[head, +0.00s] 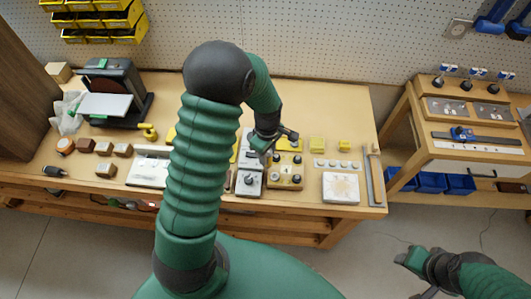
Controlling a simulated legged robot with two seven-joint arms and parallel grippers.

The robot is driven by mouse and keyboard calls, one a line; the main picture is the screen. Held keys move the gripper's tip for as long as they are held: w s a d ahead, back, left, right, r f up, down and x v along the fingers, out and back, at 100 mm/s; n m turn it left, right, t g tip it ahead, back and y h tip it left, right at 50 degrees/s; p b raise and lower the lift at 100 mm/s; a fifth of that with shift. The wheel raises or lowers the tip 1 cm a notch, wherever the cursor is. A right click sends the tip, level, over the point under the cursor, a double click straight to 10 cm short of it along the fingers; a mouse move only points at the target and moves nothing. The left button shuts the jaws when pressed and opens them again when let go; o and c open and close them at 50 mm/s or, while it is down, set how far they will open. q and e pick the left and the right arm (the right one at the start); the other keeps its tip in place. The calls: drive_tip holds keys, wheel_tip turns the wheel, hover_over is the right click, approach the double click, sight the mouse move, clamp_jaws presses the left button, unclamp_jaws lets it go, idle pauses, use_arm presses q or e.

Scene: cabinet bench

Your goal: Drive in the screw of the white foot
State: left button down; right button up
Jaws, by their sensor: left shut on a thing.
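My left gripper (270,143) is over the middle of the bench, above the gap between a light grey block with a dark knob (248,183) and a yellow plate with several round dark fittings (285,178). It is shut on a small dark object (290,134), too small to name. A strip with several small white round pieces (337,164) lies to the right. I cannot tell which piece is the white foot, and its screw is not discernible. My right gripper (408,260) is low at the right, off the bench; its jaws are unclear.
The bench (340,110) has free room at the back. A sander-like machine (112,92) and brown blocks (104,148) stand left. A whitish square block (341,188) and a long metal bar (374,175) lie right. A wooden cart (420,130) stands beyond.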

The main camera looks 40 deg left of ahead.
use_arm(q)
drive_tip(key=shift+d+r, duration=0.25)
drive_tip(key=shift+d, duration=0.6)
drive_tip(key=shift+a+f, duration=0.15)
drive_tip(key=shift+a, duration=0.4)
drive_tip(key=shift+a+f, duration=0.2)
drive_tip(key=shift+a, duration=0.35)
drive_tip(key=shift+d+r, duration=0.15)
drive_tip(key=shift+d, duration=1.75)
use_arm(e)
drive_tip(key=shift+d, duration=0.75)
use_arm(q)
drive_tip(key=shift+a, duration=0.1)
use_arm(e)
drive_tip(key=shift+a, duration=0.1)
